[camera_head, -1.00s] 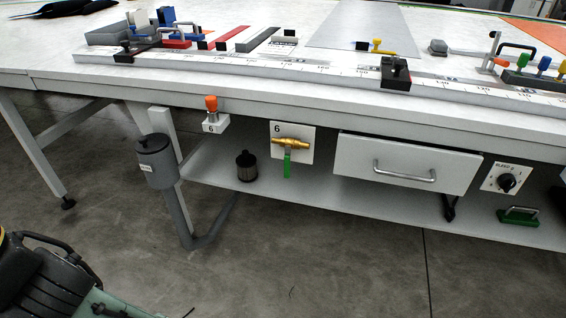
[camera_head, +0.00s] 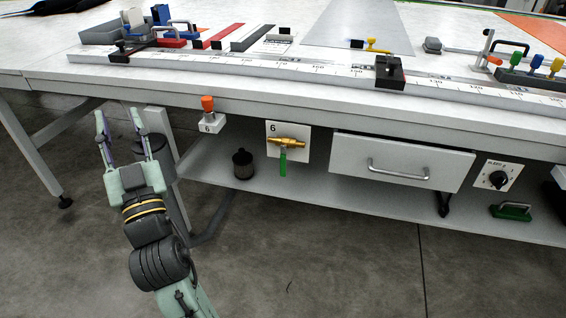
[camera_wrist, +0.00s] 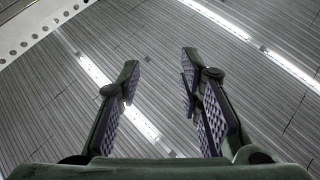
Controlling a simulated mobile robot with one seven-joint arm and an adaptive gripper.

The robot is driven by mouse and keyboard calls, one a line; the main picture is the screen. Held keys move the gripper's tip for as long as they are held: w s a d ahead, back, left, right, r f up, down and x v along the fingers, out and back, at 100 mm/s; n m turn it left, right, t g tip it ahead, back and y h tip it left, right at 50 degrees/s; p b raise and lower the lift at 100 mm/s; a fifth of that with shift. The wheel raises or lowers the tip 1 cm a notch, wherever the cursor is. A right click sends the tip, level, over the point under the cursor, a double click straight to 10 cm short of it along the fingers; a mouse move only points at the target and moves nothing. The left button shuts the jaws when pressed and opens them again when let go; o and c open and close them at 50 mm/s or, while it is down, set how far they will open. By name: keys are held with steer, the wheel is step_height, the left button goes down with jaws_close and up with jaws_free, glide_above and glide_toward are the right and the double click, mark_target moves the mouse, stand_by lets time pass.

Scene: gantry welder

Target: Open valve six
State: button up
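Valve six is a brass valve (camera_head: 287,142) on a white plate (camera_head: 300,129) marked 6, below the table's front edge. Its green handle (camera_head: 283,163) hangs straight down, across the brass body. My gripper (camera_head: 119,115) is to the left of the valve in the head view, pointing up, with its fingers apart and nothing between them. In the wrist view my gripper (camera_wrist: 158,75) also shows open and empty, with a ribbed grey surface and light strips behind it. The valve is not in the wrist view.
An orange-topped fitting (camera_head: 208,104) on a block marked 6 sits left of the valve. A dark cup (camera_head: 243,164) stands on the lower shelf (camera_head: 330,194). A drawer (camera_head: 402,161) and a black knob (camera_head: 498,179) are to the right.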

steer(key=w+d+f+m+g+h, duration=0.1)
steer(key=w+d+f+m+h, duration=0.1)
steer(key=w+d+f+h, duration=0.35)
steer(key=w+d+f+m+h, duration=0.2)
steer(key=d+f+h, duration=0.2)
steer(key=d+f, duration=0.35)
steer(key=m+g+h+p, duration=0.1)
steer(key=m+g+h, duration=0.25)
steer(key=h, duration=0.35)
glide_toward(283, 167)
steer(key=p+x, duration=0.3)
steer(key=x, duration=0.7)
steer(key=shift+w, duration=0.25)
jaws_close()
